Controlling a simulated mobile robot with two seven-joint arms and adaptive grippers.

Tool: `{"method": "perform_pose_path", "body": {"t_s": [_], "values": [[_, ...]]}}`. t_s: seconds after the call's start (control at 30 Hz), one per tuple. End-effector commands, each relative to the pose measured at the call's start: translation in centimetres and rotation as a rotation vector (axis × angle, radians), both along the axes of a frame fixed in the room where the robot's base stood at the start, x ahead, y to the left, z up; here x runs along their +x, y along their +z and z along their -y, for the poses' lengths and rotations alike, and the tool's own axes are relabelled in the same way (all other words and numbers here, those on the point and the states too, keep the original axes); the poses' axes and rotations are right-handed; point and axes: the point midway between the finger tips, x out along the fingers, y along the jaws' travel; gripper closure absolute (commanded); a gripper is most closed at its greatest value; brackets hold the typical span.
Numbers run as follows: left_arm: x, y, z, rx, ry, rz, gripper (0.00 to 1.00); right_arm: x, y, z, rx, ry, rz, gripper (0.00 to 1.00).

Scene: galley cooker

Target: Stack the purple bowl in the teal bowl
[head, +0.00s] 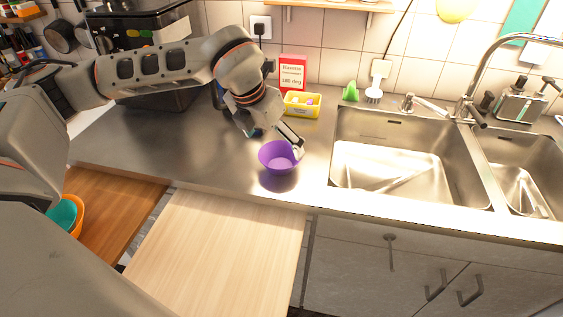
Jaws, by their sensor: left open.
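The purple bowl (274,160) stands upright on the steel counter, left of the sink. My left gripper (297,149) is open at the bowl's far right rim, with its fingertips close to the rim. I cannot tell whether they touch it. The teal bowl (63,216) is at the lower left and seems to sit in an orange bowl (78,222) on a brown wooden surface. My own arm hides much of both. My right gripper is not in view.
The steel counter (200,160) is clear left of the purple bowl. A pale wooden board (215,255) lies in front. A double sink (400,165) with a tall tap (470,90) is right.

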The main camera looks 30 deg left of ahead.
Motion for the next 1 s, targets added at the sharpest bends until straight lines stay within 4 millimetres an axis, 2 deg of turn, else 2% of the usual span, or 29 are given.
{"method": "perform_pose_path", "body": {"t_s": [0.6, 0.87, 0.9, 1.0], "values": [[3.0, -6.5, 0.3, 0.001, 0.000, -0.005, 0.07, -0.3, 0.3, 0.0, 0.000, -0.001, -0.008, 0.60], [3.1, -6.7, 0.3, 0.001, -0.001, -0.003, 0.07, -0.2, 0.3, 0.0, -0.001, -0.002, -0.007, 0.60], [3.1, -6.7, 0.3, 0.001, -0.001, -0.003, 0.12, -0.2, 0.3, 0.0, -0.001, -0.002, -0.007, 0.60], [3.1, -6.7, 0.3, 0.001, -0.001, -0.003, 0.38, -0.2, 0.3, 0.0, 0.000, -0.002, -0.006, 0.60]]}}
